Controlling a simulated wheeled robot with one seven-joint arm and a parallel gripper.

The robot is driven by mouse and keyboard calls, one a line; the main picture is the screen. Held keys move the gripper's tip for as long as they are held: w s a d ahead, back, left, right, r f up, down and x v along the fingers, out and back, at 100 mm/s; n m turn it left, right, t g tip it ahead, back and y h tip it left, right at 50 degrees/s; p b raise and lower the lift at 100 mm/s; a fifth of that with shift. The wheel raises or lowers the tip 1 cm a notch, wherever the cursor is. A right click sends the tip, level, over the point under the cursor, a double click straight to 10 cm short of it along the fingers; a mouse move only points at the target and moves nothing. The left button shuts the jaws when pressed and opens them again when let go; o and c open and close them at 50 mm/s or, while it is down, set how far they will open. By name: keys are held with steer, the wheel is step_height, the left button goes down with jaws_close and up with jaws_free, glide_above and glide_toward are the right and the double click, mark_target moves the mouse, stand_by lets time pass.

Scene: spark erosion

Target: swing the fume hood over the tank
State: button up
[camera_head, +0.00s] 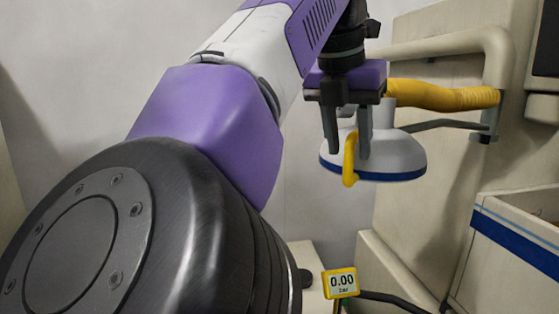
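The fume hood (405,155) is a white, flared cover with a blue band around its lower rim. It hangs in the upper right, to the left of the tank. A yellow loop handle (349,168) sits on its left side. My gripper (348,152) points down at this handle. Its two dark fingers stand apart, one on each side of the handle; I cannot tell whether they touch it. The tank (518,246) is a beige, box-shaped vessel with a blue stripe at the right edge, only partly in view. The hood is not above the visible part of the tank.
A yellow corrugated hose (445,96) runs from the hood to the beige machine. A dark support arm (440,124) joins the hood to a bracket. A beige pipe (440,46) passes above. A yellow gauge (341,282) reading 0.00 stands below. My arm covers the left half.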

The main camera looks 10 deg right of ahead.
steer(key=shift+x, duration=2.4)
jaws_close()
steer(key=shift+r, duration=0.1)
